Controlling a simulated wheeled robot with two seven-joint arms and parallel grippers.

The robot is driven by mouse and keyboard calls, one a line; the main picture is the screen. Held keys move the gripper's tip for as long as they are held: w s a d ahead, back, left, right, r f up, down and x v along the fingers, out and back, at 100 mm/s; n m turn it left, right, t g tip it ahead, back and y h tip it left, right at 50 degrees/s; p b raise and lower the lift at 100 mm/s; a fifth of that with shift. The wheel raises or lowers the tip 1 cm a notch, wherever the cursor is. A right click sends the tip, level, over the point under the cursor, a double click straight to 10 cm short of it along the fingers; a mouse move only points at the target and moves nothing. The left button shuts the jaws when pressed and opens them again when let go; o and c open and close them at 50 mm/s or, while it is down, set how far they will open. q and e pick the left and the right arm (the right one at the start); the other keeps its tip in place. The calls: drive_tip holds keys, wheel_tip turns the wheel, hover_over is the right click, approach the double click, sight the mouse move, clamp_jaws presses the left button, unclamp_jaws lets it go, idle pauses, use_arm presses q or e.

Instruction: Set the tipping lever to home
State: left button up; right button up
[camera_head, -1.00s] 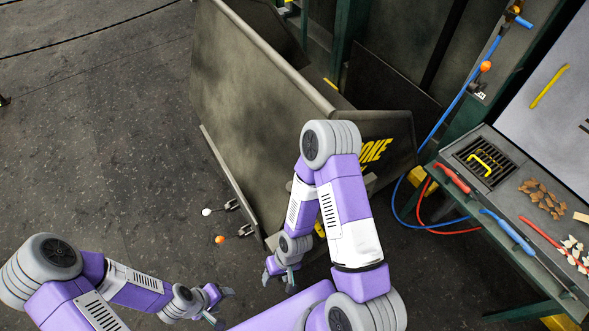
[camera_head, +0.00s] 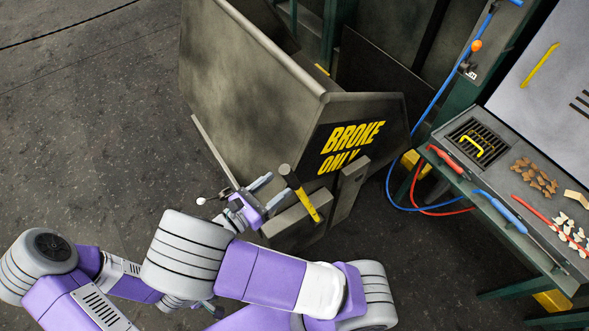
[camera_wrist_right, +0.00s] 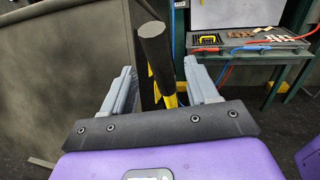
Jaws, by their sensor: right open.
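The tipping lever (camera_head: 294,182), with a dark round-ended grip and a yellow-and-black lower part, stands tilted at the front of the dark metal bin (camera_head: 245,100). My right gripper (camera_head: 268,192) is open beside the lever, at its left in the head view. In the right wrist view the lever's dark grip (camera_wrist_right: 156,50) shows between the two spread fingers (camera_wrist_right: 160,88); I see no finger closed on it. My left gripper (camera_head: 214,311) is low in the head view, mostly hidden behind my right arm.
A white ball knob (camera_head: 201,201) sticks out left of the bin. Yellow "BROKE ONLY" lettering (camera_head: 350,145) marks the bin's front. A workbench (camera_head: 510,165) with tools stands at the right, with blue and red hoses (camera_head: 432,211) beside it. Open floor lies left.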

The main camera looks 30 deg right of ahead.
drive_tip(key=x, duration=0.7)
drive_tip(key=shift+w+d+r, duration=0.1)
drive_tip(key=shift+d+r, duration=0.05)
drive_tip(key=shift+r, duration=0.15)
